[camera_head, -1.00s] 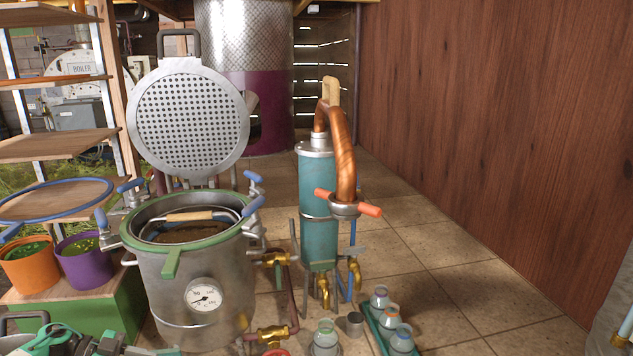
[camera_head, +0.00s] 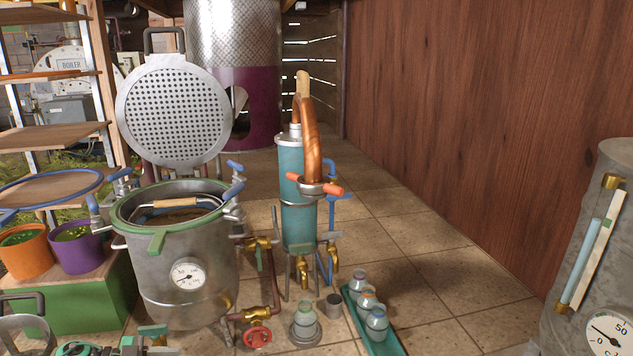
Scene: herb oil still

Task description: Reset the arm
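Neither of my grippers shows in the head view, and no arm of mine can be made out. The still pot (camera_head: 185,275) stands at left centre with its perforated round lid (camera_head: 178,110) swung up behind it. A basket with a wooden handle (camera_head: 176,203) sits inside the pot over dark contents. The teal condenser (camera_head: 299,225) stands to the right of the pot. A copper pipe (camera_head: 311,150) with a wooden grip on top curves down to an orange-handled fitting (camera_head: 321,187) at its front.
A teal tray (camera_head: 390,345) holds small jars on the floor, beside a glass jar (camera_head: 305,322) and a metal cup (camera_head: 334,306). A grey tank (camera_head: 600,240) with a gauge stands at right. Orange (camera_head: 26,252) and purple (camera_head: 78,250) buckets are left. Tiled floor at centre right is clear.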

